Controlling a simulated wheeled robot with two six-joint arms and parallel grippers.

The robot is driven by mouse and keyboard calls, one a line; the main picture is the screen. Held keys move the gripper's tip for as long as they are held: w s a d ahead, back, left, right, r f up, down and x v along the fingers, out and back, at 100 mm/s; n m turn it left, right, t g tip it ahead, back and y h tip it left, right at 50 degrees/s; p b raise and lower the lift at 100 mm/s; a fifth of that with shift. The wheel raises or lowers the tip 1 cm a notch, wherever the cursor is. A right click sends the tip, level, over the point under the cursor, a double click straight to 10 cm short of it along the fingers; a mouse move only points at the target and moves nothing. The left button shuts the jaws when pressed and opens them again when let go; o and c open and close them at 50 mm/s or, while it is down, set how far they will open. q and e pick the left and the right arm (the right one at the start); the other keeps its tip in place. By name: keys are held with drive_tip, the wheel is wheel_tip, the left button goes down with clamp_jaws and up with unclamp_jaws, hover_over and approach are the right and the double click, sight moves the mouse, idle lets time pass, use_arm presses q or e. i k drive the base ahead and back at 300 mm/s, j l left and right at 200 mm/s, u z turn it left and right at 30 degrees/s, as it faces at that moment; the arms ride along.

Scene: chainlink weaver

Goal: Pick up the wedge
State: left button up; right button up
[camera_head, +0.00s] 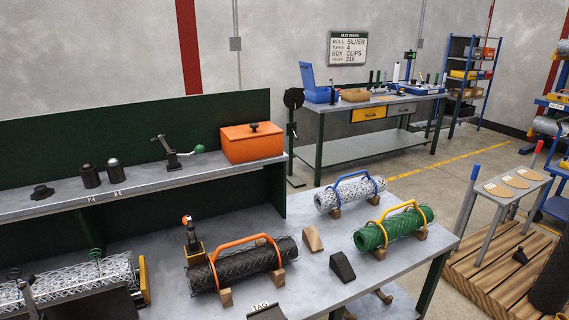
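Two wedge-shaped blocks sit on the grey bench top, right of the middle. One is a light wooden wedge (313,239). The other is a black wedge (342,266), nearer and slightly to the right. They stand apart from each other, and nothing holds either of them. Neither of my grippers can be made out in this view.
A black mesh roll (240,268) with an orange handle lies left of the wedges. A green roll (393,229) and a silver roll (350,194) lie to the right and behind. An orange box (252,143) sits on the shelf. A tag holder (267,312) stands at the front.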

sight(311, 237)
drive_tip(key=i+l+u, duration=0.2)
drive_tip(key=u, duration=0.25)
drive_tip(key=i+l+u, duration=0.1)
drive_tip(key=l+u, duration=0.2)
drive_tip(key=u, duration=0.15)
drive_tip(key=i+l+u, duration=0.1)
drive_tip(key=l+u, duration=0.35)
drive_tip(key=j, duration=0.1)
